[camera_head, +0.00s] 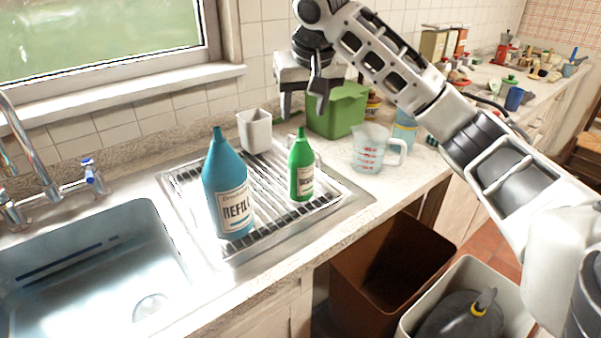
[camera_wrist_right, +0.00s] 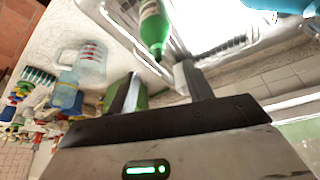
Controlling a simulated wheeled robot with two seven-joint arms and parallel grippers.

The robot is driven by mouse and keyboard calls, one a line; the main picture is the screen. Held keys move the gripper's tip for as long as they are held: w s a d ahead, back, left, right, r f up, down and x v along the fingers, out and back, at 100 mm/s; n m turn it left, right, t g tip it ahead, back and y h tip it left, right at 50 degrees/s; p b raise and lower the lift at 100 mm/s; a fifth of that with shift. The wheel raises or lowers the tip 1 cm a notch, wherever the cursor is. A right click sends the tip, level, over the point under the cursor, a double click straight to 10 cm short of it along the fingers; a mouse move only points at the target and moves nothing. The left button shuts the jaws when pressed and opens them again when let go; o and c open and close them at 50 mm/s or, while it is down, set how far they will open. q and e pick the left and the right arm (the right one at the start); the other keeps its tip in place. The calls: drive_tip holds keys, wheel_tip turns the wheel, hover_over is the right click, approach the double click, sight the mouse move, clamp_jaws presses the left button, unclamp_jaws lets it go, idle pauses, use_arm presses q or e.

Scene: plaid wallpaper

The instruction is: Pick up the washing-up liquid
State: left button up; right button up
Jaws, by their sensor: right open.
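A green bottle (camera_head: 301,170) with a white label stands upright on the draining rack. It also shows in the right wrist view (camera_wrist_right: 153,27), near the top middle. A larger blue bottle (camera_head: 228,185), labelled REFILL, stands upright to its left; part of it is at the top right of the wrist view (camera_wrist_right: 285,5). I cannot read the green bottle's label well enough to say which is the washing-up liquid. My right gripper (camera_head: 302,108) is open and empty, fingers down, above and behind the green bottle, near the green box. My left gripper is not in view.
A white cup (camera_head: 255,131) stands behind the bottles on the draining rack (camera_head: 185,178). A green box (camera_head: 338,112) and a measuring jug (camera_head: 372,150) stand to the right. The sink (camera_head: 90,265) is at left; bins (camera_head: 385,270) stand below the counter.

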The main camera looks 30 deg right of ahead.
sight(301, 128)
drive_tip(key=p+x, duration=0.1)
drive_tip(key=x, duration=0.6)
drive_tip(key=shift+w+d+f, duration=0.1)
drive_tip(key=shift+d, duration=0.1)
clamp_jaws()
